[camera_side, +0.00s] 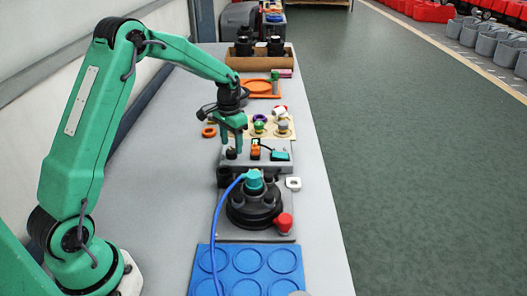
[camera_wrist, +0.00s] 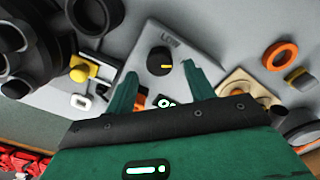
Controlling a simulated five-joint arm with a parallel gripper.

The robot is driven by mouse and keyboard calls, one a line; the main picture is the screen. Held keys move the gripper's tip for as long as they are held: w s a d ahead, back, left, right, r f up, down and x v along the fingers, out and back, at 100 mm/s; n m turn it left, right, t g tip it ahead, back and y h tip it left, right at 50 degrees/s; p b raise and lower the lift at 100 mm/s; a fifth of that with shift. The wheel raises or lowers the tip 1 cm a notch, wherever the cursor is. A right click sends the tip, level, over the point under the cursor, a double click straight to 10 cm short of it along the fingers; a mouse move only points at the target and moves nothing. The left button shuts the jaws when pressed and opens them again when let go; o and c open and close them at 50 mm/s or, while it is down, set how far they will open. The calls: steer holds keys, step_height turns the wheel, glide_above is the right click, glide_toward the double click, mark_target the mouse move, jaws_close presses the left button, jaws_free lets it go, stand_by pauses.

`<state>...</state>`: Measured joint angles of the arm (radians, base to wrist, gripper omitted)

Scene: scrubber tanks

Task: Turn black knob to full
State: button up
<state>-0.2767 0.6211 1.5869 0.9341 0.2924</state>
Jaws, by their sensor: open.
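The black knob (camera_wrist: 159,59) sits on a light grey panel (camera_wrist: 195,45) in the wrist view. Other lettering below is partly hidden by my gripper. In the side view the knob (camera_side: 231,154) is at the left end of the panel. My gripper (camera_wrist: 159,68) is open, its two green fingers on either side of the knob in the wrist view. In the side view my gripper (camera_side: 234,150) points down over the knob; I cannot tell whether the fingers touch it.
An orange switch (camera_side: 255,150) and a teal switch (camera_side: 279,156) are on the same panel. In front stand a black round unit (camera_side: 250,212) with a blue cable, a red knob (camera_side: 284,222) and a blue tray (camera_side: 218,258).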

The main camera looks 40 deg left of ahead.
mark_target(232, 150)
steer(key=shift+r, duration=2.55)
steer(key=shift+r, duration=0.1)
steer(key=shift+s+d+r, duration=0.15)
steer(key=shift+d+r, duration=0.05)
steer(key=shift+r, duration=0.05)
steer(key=s+d+r+t, duration=0.1)
steer(key=s+d+r, duration=0.35)
steer(key=r, duration=0.25)
steer(key=s+d+r+t, duration=0.2)
steer(key=s+d, duration=0.2)
steer(key=s, duration=0.7)
steer(key=s+d+r+t, duration=0.2)
steer(key=s+d, duration=0.3)
steer(key=s, duration=0.6)
steer(key=shift+r+t, duration=0.3)
steer(key=shift+r, duration=0.25)
